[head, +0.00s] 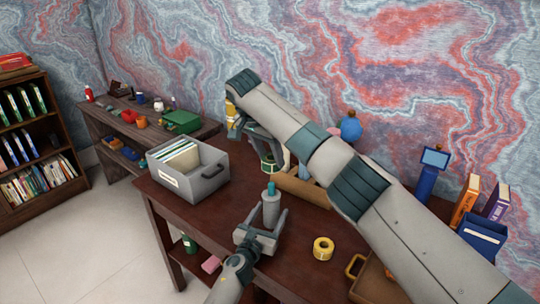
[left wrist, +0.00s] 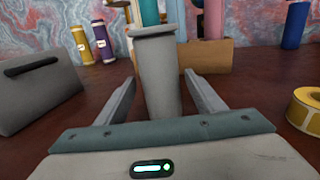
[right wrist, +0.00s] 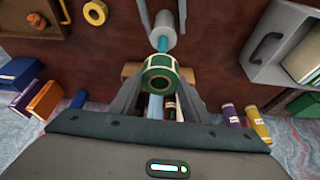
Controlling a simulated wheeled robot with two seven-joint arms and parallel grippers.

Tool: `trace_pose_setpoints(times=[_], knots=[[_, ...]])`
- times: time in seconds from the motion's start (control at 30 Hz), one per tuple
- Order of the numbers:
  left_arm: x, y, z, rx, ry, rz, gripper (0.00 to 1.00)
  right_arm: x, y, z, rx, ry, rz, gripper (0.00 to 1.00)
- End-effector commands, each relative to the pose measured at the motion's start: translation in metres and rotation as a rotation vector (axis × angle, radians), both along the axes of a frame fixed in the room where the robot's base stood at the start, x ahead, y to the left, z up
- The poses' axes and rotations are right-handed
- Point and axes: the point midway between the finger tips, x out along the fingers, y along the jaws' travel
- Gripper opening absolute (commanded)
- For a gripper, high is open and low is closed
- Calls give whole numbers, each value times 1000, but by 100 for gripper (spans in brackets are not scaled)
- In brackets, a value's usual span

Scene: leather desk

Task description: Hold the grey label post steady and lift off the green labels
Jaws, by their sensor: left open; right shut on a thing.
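The grey label post (head: 270,209) stands upright on the desk, with a teal spindle (head: 271,188) on top. My left gripper (head: 262,222) is open around the post. In the left wrist view the post (left wrist: 158,75) stands between the two fingers, with a gap on each side. My right arm hides part of the desk behind.
A grey file box (head: 208,184) stands left of the post. A yellow roll (head: 323,248) lies to the right. A low tan box (head: 303,189) holding bottles stands behind. A blue stand (head: 428,182) and books are farther right.

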Motion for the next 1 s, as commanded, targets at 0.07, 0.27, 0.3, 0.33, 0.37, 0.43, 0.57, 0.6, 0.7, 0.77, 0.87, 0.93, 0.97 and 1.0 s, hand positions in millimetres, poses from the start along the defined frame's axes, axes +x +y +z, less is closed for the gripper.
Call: trace_pose_setpoints(times=[0.07,0.27,0.3,0.33,0.37,0.43,0.57,0.6,0.7,0.77,0.87,0.93,0.97,1.0], knots=[[-7,4,-1,5,-1,0,62,0,0,0,0,0,0,21],[-30,12,-1,3,-1,-2,62,0,0,0,0,0,0,21],[-36,14,-1,4,-1,-2,62,0,0,0,0,0,0,21],[-40,15,-1,4,-1,-3,62,0,0,0,0,0,0,21],[-44,17,-2,2,0,-3,62,0,0,0,0,0,0,21],[-56,21,-2,1,2,-3,62,0,0,0,0,0,0,21],[-76,28,-2,0,2,-4,62,0,0,0,0,0,0,21],[-81,29,-2,-1,3,-3,62,0,0,0,0,0,0,21],[-92,34,-2,-2,3,-3,62,0,0,0,0,0,0,21],[-97,35,-2,-2,3,-2,62,0,0,0,0,0,0,21],[-102,37,-1,-1,3,-3,62,0,0,0,0,0,0,21],[-103,38,-2,-2,3,-3,62,0,0,0,0,0,0,21],[-103,38,-2,-2,3,-3,62,0,0,0,0,0,0,21],[-103,38,-2,-2,3,-3,62,0,0,0,0,0,0,21]])
